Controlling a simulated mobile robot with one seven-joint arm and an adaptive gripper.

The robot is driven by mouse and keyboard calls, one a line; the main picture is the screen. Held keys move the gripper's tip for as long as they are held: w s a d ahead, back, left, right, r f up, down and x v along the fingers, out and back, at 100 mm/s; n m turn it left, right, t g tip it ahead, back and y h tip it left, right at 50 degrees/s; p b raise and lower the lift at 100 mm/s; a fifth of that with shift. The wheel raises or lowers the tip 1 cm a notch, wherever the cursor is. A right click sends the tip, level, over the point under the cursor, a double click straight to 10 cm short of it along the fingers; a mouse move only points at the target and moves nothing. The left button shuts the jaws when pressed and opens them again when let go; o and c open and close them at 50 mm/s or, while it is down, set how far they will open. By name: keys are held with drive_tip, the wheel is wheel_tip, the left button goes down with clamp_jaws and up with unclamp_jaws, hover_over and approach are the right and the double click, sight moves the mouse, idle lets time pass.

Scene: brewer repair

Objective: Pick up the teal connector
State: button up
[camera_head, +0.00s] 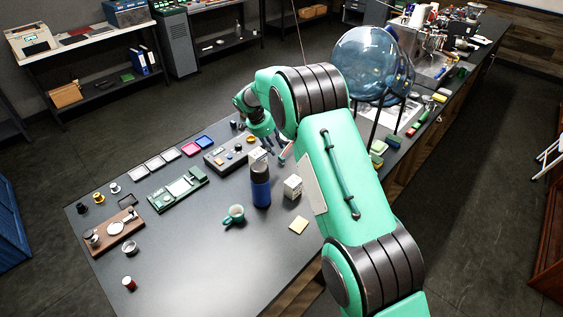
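I cannot surely make out a teal connector in the head view. A green board with a pale middle (178,190) lies further left. My gripper (278,148) points down over the table, behind the bottle and near a grey panel (229,153) with small knobs. My arm partly covers this area. The fingers are small and dark, and I cannot tell how far apart they are or whether anything is between them.
The bottle (260,188) and a white box (293,186) stand near my gripper. A large blue glass globe (369,64) on dark legs is right of my arm. Small trays (191,148) line the far edge.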

sight(281, 157)
drive_tip(key=shift+x, duration=1.85)
drive_tip(key=shift+d+f, duration=0.1)
drive_tip(key=shift+x, duration=2.5)
drive_tip(key=shift+s, duration=0.1)
clamp_jaws()
